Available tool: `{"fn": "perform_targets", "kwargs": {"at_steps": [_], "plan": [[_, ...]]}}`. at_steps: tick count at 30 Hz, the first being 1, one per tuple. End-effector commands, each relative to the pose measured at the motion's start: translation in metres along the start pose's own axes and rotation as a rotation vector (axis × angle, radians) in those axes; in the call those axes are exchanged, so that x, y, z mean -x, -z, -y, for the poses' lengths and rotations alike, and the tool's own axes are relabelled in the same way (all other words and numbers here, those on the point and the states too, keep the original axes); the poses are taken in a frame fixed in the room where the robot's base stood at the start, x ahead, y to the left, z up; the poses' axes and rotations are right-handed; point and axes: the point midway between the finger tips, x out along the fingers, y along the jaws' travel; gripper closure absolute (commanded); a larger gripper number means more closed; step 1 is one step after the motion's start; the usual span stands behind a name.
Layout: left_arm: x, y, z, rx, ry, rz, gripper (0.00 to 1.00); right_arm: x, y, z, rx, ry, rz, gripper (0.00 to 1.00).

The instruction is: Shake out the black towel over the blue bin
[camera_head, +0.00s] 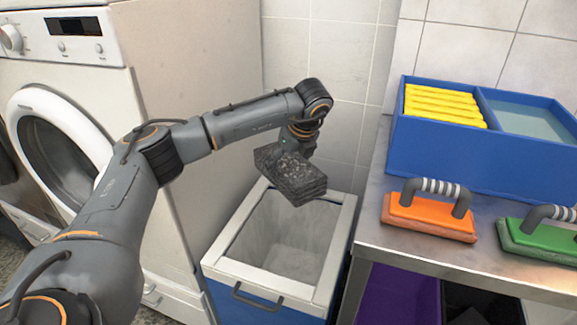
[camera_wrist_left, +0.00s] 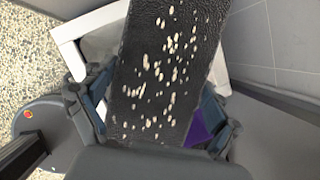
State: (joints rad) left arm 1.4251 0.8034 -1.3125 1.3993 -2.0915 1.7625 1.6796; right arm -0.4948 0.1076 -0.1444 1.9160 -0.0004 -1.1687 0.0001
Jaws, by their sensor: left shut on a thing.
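The black towel (camera_head: 291,176) is folded into a flat, layered block, with pale crumbs or bits on its upper face. In the left wrist view the towel (camera_wrist_left: 165,75) fills the middle, and the light bits are spread over it. My left gripper (camera_wrist_left: 153,115) is shut on the towel, with a finger at each side. In the head view the gripper is mostly hidden behind the towel and wrist. The towel is held above the open blue bin (camera_head: 325,262), which has a white rim and a grey handle. My right gripper is not in view.
A steel table (camera_head: 460,262) at right bears a blue box (camera_head: 440,155) with yellow cloths, an orange scrub brush (camera_head: 428,217) and a green one (camera_head: 540,240). A tiled wall is behind.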

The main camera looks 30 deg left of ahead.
Motion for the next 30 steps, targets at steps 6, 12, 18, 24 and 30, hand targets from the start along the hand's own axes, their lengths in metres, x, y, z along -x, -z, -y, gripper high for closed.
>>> {"fn": "perform_targets", "kwargs": {"at_steps": [6,12,18,24,30], "plan": [[0.008,-0.003,0.001,0.002,0.007,0.001,0.49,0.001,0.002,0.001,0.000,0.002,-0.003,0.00],[0.008,-0.003,0.001,0.002,0.007,0.001,0.49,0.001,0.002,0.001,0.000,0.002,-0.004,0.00],[0.008,-0.003,0.002,0.003,0.007,0.001,0.49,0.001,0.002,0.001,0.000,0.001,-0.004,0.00],[-0.005,0.002,0.000,-0.001,0.001,0.000,0.49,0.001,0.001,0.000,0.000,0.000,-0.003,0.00],[-0.001,0.000,0.001,0.002,0.005,0.001,0.49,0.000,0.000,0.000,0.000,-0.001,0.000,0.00]]}}
